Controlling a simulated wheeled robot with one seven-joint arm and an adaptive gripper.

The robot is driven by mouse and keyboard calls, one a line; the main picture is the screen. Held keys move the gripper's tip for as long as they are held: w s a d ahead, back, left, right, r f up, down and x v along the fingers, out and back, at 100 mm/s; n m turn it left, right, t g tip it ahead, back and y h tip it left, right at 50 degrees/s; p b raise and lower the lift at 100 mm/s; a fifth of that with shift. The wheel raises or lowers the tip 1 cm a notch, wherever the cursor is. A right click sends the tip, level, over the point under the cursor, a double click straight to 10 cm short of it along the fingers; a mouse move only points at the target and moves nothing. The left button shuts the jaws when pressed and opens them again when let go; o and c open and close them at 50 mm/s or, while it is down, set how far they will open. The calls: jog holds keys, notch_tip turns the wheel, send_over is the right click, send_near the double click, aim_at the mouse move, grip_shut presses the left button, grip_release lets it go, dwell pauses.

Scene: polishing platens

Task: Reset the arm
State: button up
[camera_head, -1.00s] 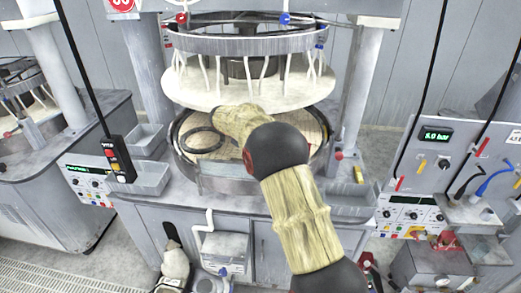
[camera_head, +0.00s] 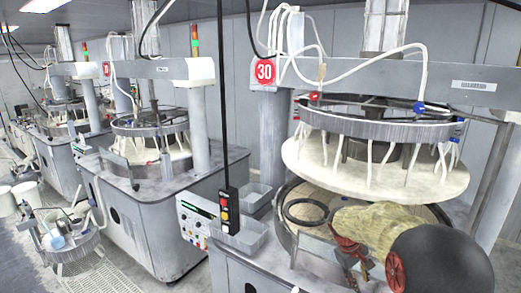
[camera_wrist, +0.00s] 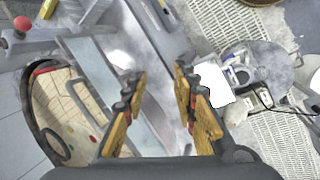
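My gripper (camera_head: 350,262) shows in the head view at the front edge of the machine marked 30, partly hidden by my sleeved arm. In the wrist view my gripper (camera_wrist: 157,78) has its two yellow-padded fingers wide apart with nothing between them. It points down past the machine's front edge toward the floor. The round beige lower platen (camera_wrist: 58,105) lies to the left of the fingers in the wrist view. In the head view a black ring (camera_head: 283,207) lies on this platen, whose right part is hidden by my arm.
The raised upper plate (camera_head: 320,167) hangs over the platen, close above my arm. A black pendant with buttons (camera_head: 228,211) hangs at the machine's left corner beside a grey tray (camera_head: 241,240). More polishing machines (camera_head: 150,205) and a round cart (camera_head: 65,245) stand left.

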jog(key=s+a+f+m+t+y+b, duration=0.1)
jog(key=s+a+f+b, duration=0.1)
jog(key=s+a+b, duration=0.2)
jog(key=s+a+f+m+t+y+b, duration=0.1)
jog(key=s+a+b, duration=0.4)
jog(key=s+b, duration=0.5)
jog(key=s+a+f+m+t+y+b, duration=0.2)
jog(key=s+b, duration=0.6)
jog(key=s, duration=1.2)
notch_tip(320, 180, down, 2)
jog(key=a+t, duration=0.1)
jog(key=a, duration=0.1)
jog(key=shift+a+m, duration=0.35)
jog(key=shift+m, duration=0.05)
